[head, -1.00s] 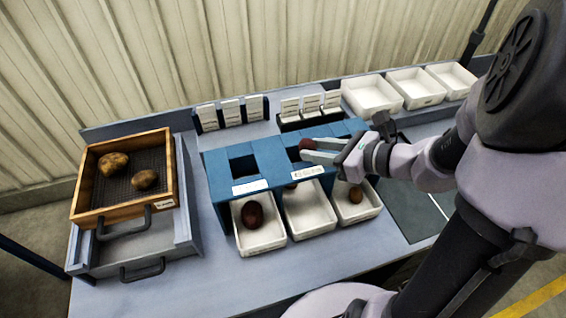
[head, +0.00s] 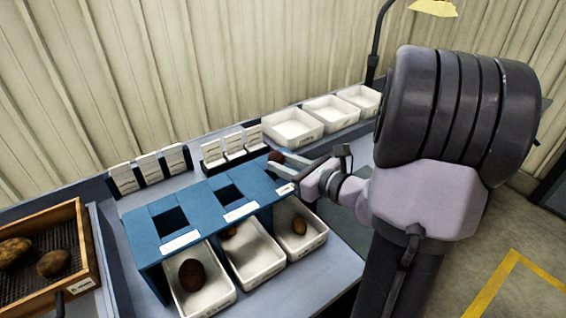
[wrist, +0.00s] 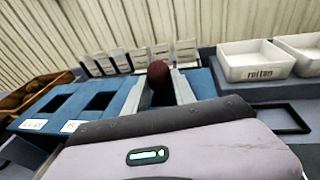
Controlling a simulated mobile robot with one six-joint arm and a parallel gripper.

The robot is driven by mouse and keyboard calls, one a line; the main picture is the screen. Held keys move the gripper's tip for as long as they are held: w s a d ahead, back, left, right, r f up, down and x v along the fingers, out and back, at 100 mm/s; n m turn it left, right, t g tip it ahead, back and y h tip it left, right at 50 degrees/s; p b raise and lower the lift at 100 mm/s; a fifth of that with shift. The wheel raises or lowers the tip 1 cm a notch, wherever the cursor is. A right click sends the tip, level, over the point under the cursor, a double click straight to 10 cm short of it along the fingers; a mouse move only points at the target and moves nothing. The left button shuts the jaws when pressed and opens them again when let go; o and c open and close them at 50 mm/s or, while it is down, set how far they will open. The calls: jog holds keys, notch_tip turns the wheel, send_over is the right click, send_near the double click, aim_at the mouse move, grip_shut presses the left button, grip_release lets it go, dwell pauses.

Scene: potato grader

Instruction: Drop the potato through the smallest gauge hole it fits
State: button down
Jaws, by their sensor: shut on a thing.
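A small dark reddish-brown potato (head: 275,156) is held between the fingertips of my gripper (head: 279,161), which is shut on it. The potato also shows at the finger ends in the wrist view (wrist: 159,76). They are above the right end of the blue gauge stand (head: 200,208). Its left hole (head: 171,221) and middle hole (head: 231,194) are visible and empty, the left one larger. The right hole is mostly hidden behind my gripper in the head view; in the wrist view a dark opening shows between the fingers, below the potato.
A wooden crate (head: 88,250) with two potatoes stands left. White bins (head: 293,127) and card holders (head: 148,170) line the back.

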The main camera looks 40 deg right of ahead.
aim_at(281, 161)
notch_tip(281, 161, down, 2)
jog(key=shift+f+b, duration=0.2)
jog(key=shift+b, duration=0.55)
jog(key=c, duration=0.9)
grip_release()
jog(key=shift+c, duration=0.2)
jog(key=o, duration=0.7)
jog(key=shift+o, duration=0.2)
jog(key=shift+r, duration=0.1)
jog(key=s+r+p, duration=0.2)
jog(key=s, duration=0.1)
jog(key=s+r+p, duration=0.1)
jog(key=s, duration=0.1)
jog(key=shift+d+r, duration=0.3)
jog(key=shift+r, duration=0.1)
